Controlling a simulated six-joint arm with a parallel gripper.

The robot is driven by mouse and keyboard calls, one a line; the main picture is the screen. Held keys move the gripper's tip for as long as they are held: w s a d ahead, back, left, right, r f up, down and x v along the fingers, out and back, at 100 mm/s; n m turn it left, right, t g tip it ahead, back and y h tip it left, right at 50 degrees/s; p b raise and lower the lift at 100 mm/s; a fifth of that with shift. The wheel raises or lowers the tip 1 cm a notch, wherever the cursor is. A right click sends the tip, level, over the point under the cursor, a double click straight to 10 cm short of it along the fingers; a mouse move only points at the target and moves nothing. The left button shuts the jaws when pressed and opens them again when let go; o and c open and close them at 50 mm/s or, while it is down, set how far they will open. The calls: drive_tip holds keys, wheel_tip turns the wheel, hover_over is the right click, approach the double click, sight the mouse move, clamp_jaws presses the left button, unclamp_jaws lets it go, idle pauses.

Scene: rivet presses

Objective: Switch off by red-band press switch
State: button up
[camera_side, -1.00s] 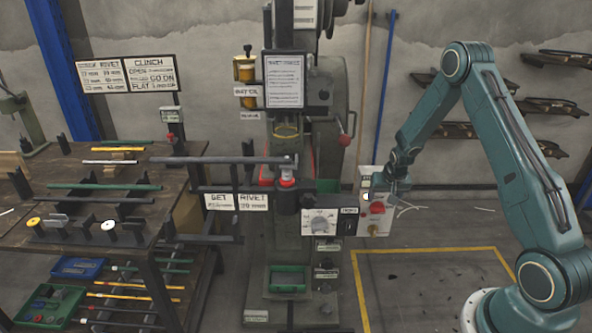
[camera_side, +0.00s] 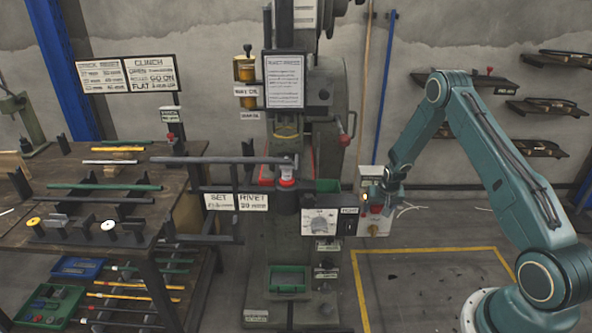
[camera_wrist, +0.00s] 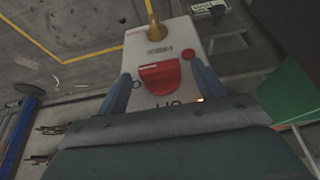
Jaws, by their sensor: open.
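In the wrist view the box (camera_wrist: 168,45) carries a red switch knob (camera_wrist: 160,76) and a brass fitting (camera_wrist: 155,31). My gripper (camera_side: 381,203) is at the front of the box in the side view and partly hides the knob. In the wrist view my gripper (camera_wrist: 161,72) is open, with one blue finger on each side of the knob. I cannot tell whether either finger touches it.
A workbench (camera_side: 150,215) with rods and tools fills the left. Wall shelves (camera_side: 545,107) hang at the right.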

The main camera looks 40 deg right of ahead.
drive_tip(key=c, duration=1)
drive_tip(key=shift+a, duration=0.1)
drive_tip(key=shift+w+a+g+h, duration=0.1)
drive_tip(key=shift+w+g+h, duration=0.05)
drive_tip(key=shift+g+h, duration=0.25)
drive_tip(key=shift+f+n+g+h, duration=0.1)
drive_tip(key=shift+n+g+h, duration=0.2)
drive_tip(key=shift+g+h, duration=0.3)
